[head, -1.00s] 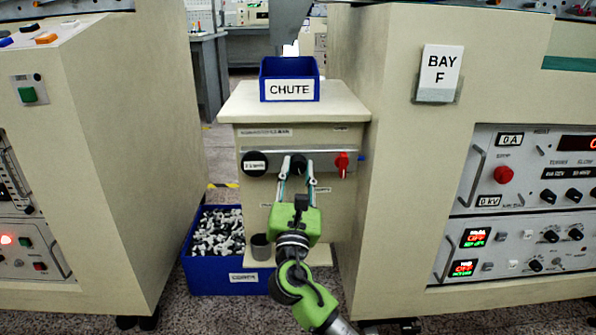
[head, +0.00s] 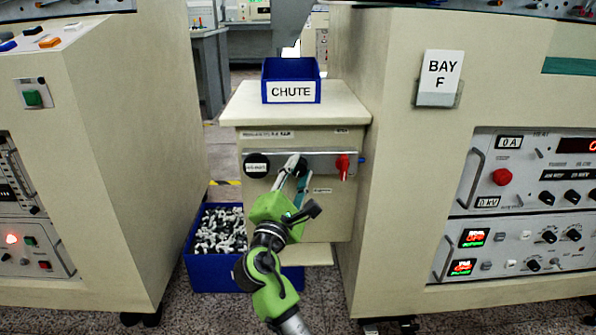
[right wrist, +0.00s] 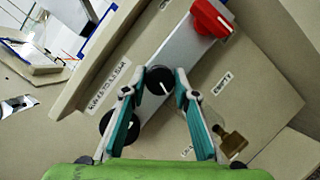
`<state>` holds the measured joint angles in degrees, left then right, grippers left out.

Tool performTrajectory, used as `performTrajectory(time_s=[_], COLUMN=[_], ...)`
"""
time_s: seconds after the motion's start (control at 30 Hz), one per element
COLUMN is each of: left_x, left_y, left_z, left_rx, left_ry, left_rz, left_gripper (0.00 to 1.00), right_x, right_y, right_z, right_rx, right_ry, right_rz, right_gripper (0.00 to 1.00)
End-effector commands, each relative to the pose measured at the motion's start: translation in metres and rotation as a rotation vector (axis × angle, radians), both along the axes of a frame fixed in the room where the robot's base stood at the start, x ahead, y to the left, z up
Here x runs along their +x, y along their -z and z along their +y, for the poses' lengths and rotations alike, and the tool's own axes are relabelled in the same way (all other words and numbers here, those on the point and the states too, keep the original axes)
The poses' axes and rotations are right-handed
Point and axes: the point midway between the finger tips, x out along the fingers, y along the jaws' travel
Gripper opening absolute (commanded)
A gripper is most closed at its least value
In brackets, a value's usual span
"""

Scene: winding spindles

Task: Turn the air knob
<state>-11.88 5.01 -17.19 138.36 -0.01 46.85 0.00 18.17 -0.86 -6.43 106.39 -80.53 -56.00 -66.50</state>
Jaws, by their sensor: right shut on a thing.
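A panel on the beige cabinet carries a row of knobs. In the right wrist view the round black middle knob (right wrist: 158,86) has a white pointer line. My right gripper (head: 297,170) has its two teal-padded fingers on either side of this knob, shut on it, and is rolled at a slant. It also shows in the right wrist view (right wrist: 161,76). A larger black knob (head: 256,165) sits to the left and a red knob (head: 343,166) to the right. I cannot read a label naming the air knob. My left gripper is not in view.
A blue CHUTE bin (head: 291,91) stands on the cabinet top. A blue crate (head: 207,272) of black and white parts is on the floor at lower left. Large beige machines flank the cabinet. A brass fitting (right wrist: 233,144) shows near my fingers in the right wrist view.

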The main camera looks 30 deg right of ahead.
Motion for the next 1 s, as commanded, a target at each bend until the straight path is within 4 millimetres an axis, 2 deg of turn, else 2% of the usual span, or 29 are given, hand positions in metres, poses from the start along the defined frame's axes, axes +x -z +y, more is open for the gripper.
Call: performTrajectory(time_s=[0.57, 0.6, 0.63, 1.0], left_x=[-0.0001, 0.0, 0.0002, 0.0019], left_y=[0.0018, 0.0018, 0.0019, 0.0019], left_z=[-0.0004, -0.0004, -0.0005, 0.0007], left_rx=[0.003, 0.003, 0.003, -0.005], left_ry=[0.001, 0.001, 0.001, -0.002], left_rz=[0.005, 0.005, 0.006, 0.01], left_gripper=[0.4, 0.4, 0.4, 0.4], right_x=[-0.0005, -0.0005, -0.0005, -0.001], right_y=[0.0001, 0.0001, 0.0001, 0.0005], right_z=[-0.0007, -0.0007, -0.0007, 0.0009], right_rx=[0.026, 0.026, 0.026, 0.025], right_ry=[0.003, 0.003, 0.003, 0.001], right_rz=[-0.015, -0.015, -0.015, -0.014], right_gripper=[0.06, 0.35, 0.43, 0.44])
